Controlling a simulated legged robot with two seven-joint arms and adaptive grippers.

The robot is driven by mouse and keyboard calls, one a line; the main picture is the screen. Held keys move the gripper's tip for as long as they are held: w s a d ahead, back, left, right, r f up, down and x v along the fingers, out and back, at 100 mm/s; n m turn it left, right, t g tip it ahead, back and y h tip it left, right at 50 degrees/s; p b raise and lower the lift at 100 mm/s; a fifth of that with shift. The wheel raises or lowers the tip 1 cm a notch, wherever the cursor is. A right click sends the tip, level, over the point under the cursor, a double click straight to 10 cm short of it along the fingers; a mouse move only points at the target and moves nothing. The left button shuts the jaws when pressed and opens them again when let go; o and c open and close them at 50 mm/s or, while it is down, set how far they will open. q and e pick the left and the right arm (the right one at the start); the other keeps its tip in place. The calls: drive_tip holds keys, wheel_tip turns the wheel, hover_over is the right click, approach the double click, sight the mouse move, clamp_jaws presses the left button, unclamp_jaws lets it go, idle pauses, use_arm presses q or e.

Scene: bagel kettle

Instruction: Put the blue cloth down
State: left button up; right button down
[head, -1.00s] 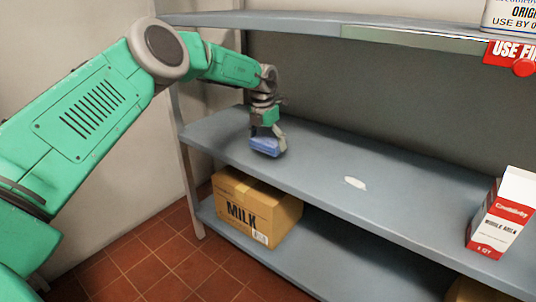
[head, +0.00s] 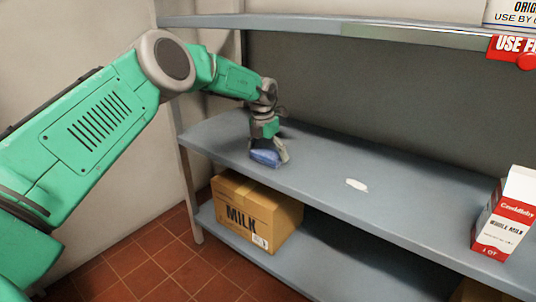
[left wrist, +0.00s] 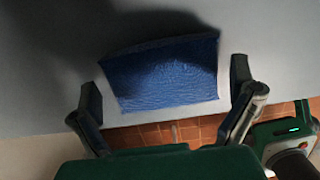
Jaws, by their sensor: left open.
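The blue cloth (head: 265,158) lies on the middle grey shelf (head: 330,172), near its front edge on the left part. In the left wrist view the cloth (left wrist: 160,75) is a folded blue rectangle on the shelf surface. My left gripper (head: 268,152) is right over the cloth. In the left wrist view its two fingers stand apart, one on each side of the cloth's near part, with gaps between them and the cloth. My right gripper is in neither view.
A white spill-like patch (head: 357,185) is on the middle shelf to the right of the cloth. A red and white milk carton (head: 503,213) stands at the shelf's right. A cardboard milk box (head: 256,212) sits on the lower shelf. An upper shelf (head: 290,24) runs above my arm.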

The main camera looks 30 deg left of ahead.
sight(266, 153)
use_arm(q)
drive_tip(key=r+p, duration=0.1)
drive_tip(key=r, duration=0.1)
drive_tip(key=r+p, duration=0.1)
drive_tip(key=r, duration=0.2)
drive_tip(key=s+r, duration=0.1)
drive_tip(key=r, duration=0.1)
drive_tip(key=shift+s+r+p, duration=0.1)
drive_tip(key=shift+r+p, duration=0.05)
drive_tip(key=shift+p, duration=0.25)
